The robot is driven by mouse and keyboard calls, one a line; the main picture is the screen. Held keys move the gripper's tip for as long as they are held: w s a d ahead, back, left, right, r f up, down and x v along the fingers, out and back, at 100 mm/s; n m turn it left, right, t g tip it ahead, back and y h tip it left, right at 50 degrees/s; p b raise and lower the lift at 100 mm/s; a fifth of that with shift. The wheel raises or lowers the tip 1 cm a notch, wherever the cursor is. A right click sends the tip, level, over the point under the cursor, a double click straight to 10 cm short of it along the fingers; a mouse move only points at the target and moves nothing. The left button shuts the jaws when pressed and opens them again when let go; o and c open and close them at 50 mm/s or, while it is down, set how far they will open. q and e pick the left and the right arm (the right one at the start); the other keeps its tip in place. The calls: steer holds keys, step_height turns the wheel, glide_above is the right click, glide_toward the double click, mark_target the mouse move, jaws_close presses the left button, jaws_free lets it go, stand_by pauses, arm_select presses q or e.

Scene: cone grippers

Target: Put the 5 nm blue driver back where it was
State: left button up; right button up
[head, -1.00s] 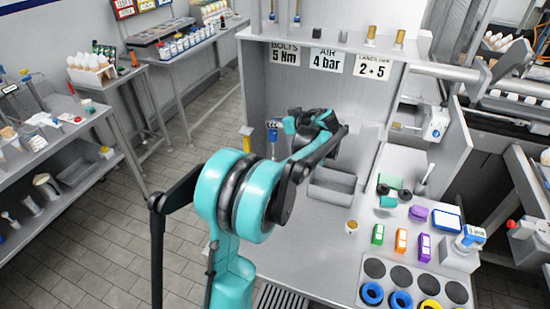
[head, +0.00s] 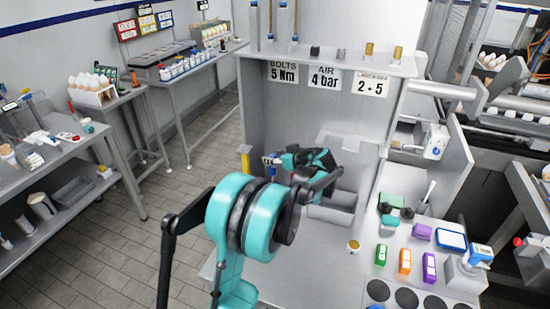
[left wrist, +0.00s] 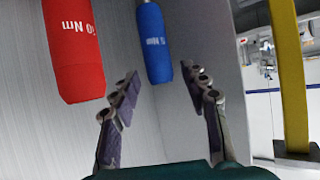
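The blue driver, marked 5 Nm, (left wrist: 154,42) shows in the left wrist view against a grey panel. Its end lies between the fingertips of my left gripper (left wrist: 160,82), with visible gaps on both sides. The fingers are spread and look clear of it. A red driver marked 10 Nm (left wrist: 75,45) is closer to the camera, left of the fingers. In the head view my left gripper (head: 276,160) is at the left side of the bench bay, small and partly hidden by its own wrist. What holds the blue driver's other end is out of frame. My right gripper is not in view.
A yellow post (left wrist: 290,80) stands right of the fingers. In the head view a shelf (head: 340,65) with signs, including "BOLTS 5 Nm" (head: 284,73), is above the bay. A grey bin (head: 330,215) and small cup (head: 353,246) are on the bench.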

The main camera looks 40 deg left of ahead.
arm_select(q)
steer(key=p+v, duration=0.3)
steer(key=v, duration=0.8)
steer(key=s+d+f+m+t+h, duration=0.2)
steer(key=s+d+m+h, duration=0.4)
steer(key=s+d, duration=0.6)
steer(key=s+d+f+m+t+h, duration=0.2)
steer(key=s+d+f+m+h, duration=0.2)
steer(key=s+d+m, duration=0.5)
steer(key=s+d+h, duration=0.2)
steer(key=s+d, duration=0.1)
steer(key=shift+f, duration=0.25)
steer(key=shift+f+b, duration=1.2)
steer(key=shift+b, duration=0.1)
